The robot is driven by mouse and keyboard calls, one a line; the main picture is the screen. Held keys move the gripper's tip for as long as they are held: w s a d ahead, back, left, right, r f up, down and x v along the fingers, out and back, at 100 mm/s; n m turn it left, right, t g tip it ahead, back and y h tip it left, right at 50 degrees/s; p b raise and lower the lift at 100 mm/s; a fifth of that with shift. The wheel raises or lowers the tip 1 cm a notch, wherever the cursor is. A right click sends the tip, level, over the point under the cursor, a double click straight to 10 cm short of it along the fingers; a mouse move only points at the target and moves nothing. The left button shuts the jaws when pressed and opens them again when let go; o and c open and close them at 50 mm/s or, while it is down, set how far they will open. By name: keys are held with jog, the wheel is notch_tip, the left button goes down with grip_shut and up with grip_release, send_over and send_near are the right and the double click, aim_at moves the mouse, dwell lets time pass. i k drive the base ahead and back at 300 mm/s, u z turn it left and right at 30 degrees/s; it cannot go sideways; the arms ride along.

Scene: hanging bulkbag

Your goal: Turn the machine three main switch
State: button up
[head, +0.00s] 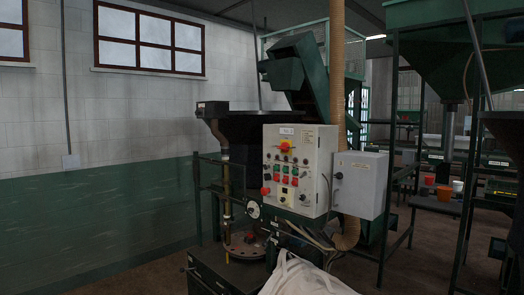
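A light grey control box (300,165) stands in the middle of the head view, on the front of a dark green machine. A red rotary switch on a yellow plate (285,147) sits near the top of its face, under a small label (286,131) too small to read. The switch's exact angle cannot be made out. Rows of green and red buttons lie below it, with a red knob (265,191) at the lower left. My gripper is not in view.
A smaller grey box (360,185) adjoins the control box on the right. White crumpled cloth (305,277) lies in front at the bottom. A dark green metal frame (470,180) stands at the right. Floor shows at the lower left, beside a green and white wall (100,215).

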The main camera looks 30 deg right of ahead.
aim_at(284, 146)
jog(key=u, duration=0.05)
jog(key=i, duration=1.1)
jog(key=z, duration=0.3)
